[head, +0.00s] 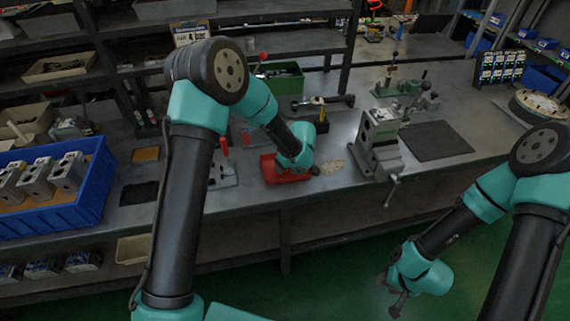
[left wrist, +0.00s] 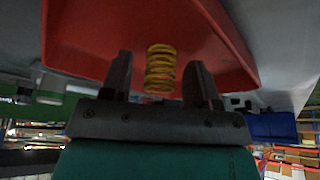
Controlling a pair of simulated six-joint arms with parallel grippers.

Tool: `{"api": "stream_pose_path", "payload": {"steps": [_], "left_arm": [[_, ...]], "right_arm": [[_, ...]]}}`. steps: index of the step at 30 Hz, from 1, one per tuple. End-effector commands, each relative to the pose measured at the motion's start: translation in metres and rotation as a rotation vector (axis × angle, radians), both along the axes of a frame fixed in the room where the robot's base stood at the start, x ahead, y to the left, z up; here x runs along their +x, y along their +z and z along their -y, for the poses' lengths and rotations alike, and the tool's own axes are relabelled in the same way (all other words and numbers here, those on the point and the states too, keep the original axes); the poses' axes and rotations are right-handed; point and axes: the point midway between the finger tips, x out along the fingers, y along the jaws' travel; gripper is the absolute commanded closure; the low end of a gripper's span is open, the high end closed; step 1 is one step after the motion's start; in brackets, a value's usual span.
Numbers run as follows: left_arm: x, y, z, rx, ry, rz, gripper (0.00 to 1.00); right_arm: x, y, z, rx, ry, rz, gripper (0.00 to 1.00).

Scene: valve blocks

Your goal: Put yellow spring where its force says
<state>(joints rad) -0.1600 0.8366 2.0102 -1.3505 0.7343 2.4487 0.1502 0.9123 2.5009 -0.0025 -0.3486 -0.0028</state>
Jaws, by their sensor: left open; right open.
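The yellow spring (left wrist: 160,70) shows upright in the left wrist view, between the two spread fingers of my left gripper (left wrist: 159,62), with a gap on each side. A red tray (left wrist: 210,30) fills the space behind it; the same red tray (head: 284,174) lies on the bench in the head view. There, my left wrist is over the tray's right end and hides the spring and the fingers. My right gripper (head: 396,302) is open and empty, low in front of the bench. I see no readable force marking.
A blue bin (head: 95,195) with grey valve blocks stands on the left. A vise (head: 378,140) holds a block right of the tray. A dark mat (head: 435,141) lies farther right. A red-handled tool (head: 224,145) stands left of the tray.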

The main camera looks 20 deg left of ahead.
Motion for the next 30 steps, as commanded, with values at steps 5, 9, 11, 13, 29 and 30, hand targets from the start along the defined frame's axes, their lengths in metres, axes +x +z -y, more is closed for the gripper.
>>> {"api": "stream_pose_path", "payload": {"steps": [5,9,11,13,29,30], "left_arm": [[-0.001,0.010,0.003,0.000,0.000,0.002,0.45],[-0.004,0.028,0.010,-0.001,-0.002,0.005,0.45],[-0.006,0.038,0.013,-0.001,-0.001,0.004,0.45],[-0.008,0.050,0.018,0.000,-0.001,0.005,0.45],[-0.021,0.113,0.041,0.000,0.000,0.001,0.45],[-0.022,0.114,0.041,0.000,0.000,0.001,0.45]], "right_arm": [[0.000,0.000,0.000,0.000,0.000,0.000,0.57],[0.000,0.000,0.000,0.000,0.000,0.000,0.57],[0.000,0.000,0.000,0.000,0.000,0.000,0.57],[0.000,0.000,0.000,0.000,0.000,0.000,0.57],[0.000,0.000,0.000,0.000,0.000,0.000,0.57],[0.000,0.000,0.000,0.000,0.000,0.000,0.57]]}}
